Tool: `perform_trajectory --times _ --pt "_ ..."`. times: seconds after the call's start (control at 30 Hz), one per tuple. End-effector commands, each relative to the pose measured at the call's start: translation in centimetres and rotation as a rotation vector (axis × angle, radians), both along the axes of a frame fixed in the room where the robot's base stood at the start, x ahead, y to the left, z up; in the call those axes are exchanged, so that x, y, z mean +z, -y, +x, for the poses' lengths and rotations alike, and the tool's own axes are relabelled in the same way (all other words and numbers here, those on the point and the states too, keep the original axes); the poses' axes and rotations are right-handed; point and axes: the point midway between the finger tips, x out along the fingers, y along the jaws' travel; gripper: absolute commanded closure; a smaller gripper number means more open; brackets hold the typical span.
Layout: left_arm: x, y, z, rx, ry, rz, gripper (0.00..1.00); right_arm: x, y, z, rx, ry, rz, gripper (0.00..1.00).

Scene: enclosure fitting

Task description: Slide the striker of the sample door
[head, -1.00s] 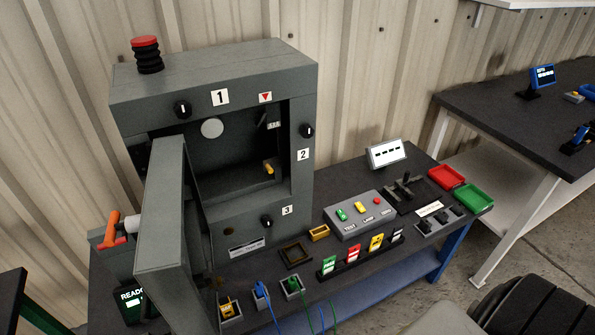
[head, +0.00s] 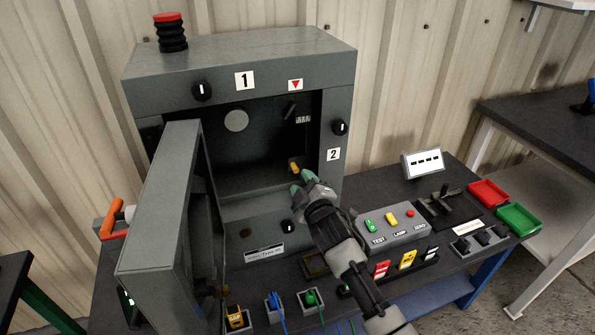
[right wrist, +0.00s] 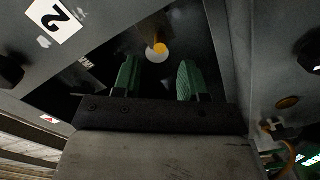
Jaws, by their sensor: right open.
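The grey enclosure (head: 240,62) stands on the bench with its sample door (head: 160,200) swung open to the left. Inside, at the lower right of the opening, is a small yellow piece (head: 294,166); I cannot tell whether it is the striker. In the right wrist view the yellow piece (right wrist: 160,49) has a pale round base and lies beyond the fingertips, in line with the gap between them. My right gripper (head: 303,186) has green fingers, open and empty, at the front of the opening. The fingers also show in the right wrist view (right wrist: 157,80). My left gripper is out of view.
Black knobs (head: 202,91) sit on the enclosure's front frame. To the right are a button box (head: 395,220), a small display (head: 423,163), a red tray (head: 489,193) and a green tray (head: 519,217). Several small sockets with cables line the bench's front edge.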

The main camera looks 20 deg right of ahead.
Motion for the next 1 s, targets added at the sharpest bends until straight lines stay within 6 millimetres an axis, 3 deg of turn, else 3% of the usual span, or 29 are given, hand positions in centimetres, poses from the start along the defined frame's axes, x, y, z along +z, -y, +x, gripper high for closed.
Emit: perform_trajectory --times 0.1,0.3,0.73,0.77,1.0 --pt "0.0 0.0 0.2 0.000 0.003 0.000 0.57 0.1 -0.1 2.3 -0.001 0.001 0.001 0.58" --pt "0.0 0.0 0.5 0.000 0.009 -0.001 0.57 -0.1 -0.2 4.7 0.000 -0.001 0.001 0.58" --pt "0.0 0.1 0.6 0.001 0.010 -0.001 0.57 -0.1 -0.2 5.6 0.000 -0.001 0.002 0.58" --pt "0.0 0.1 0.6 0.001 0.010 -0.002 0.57 -0.1 -0.2 5.6 0.000 -0.001 0.002 0.59" --pt "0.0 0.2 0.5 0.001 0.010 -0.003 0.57 -0.1 -0.2 5.6 0.000 -0.001 0.002 0.96"
